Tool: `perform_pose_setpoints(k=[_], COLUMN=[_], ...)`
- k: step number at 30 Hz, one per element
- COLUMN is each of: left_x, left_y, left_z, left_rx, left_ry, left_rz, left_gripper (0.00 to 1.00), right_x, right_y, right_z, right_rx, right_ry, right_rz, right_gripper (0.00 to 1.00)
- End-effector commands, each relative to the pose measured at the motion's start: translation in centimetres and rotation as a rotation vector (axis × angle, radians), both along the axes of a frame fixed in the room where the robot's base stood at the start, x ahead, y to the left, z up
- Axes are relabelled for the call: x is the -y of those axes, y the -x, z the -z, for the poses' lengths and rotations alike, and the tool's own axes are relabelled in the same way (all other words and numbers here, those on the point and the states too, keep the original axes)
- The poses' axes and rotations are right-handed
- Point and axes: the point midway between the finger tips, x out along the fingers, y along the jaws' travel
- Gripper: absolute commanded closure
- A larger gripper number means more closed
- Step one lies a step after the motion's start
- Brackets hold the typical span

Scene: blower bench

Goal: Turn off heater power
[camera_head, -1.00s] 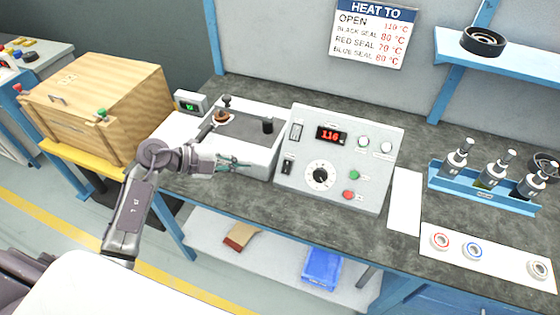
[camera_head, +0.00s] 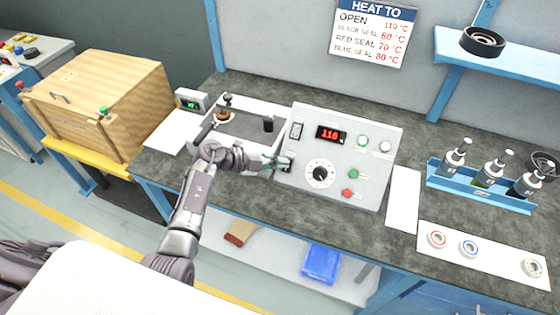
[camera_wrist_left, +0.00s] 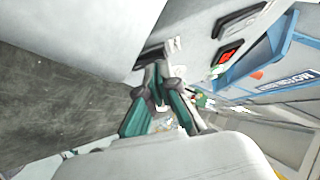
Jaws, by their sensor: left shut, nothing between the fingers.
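The grey heater control box (camera_head: 372,176) stands on the bench with a red digital display (camera_head: 331,133), a black dial (camera_head: 320,174), and green and red buttons (camera_head: 347,193). One switch (camera_head: 296,130) sits at its upper left. A second dark switch (camera_head: 289,160) is at its lower left edge, partly hidden by my gripper. My left gripper (camera_head: 281,163) is shut and empty, its tips at or very near this lower switch; contact cannot be told. In the left wrist view, the shut fingers (camera_wrist_left: 163,98) point at the box face, beside a dark part. My right gripper is not in view.
A heating station (camera_head: 250,125) with a dark top is left of the box. A wooden box (camera_head: 110,105) stands farther left. A blue rack (camera_head: 480,198) with several bottles and a white sheet (camera_head: 500,257) with rings lie right. A white strip (camera_head: 403,200) borders the box.

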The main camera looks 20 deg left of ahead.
Motion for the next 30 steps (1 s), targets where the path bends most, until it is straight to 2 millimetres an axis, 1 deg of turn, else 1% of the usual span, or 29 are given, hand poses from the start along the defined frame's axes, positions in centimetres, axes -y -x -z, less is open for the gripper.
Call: perform_pose_setpoints(k=[22,30], left_x=[0.0,0.0], left_y=[-0.5,-0.5], left_z=[0.2,-0.9], left_rx=[0.001,0.0], left_ry=[-0.001,0.0], left_rz=[-0.001,0.0], left_gripper=[1.0,1.0], right_x=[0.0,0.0], right_y=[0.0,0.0], right_z=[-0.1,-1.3], right_rx=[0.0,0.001], right_ry=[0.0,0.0], right_rz=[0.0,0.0], right_gripper=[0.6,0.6])
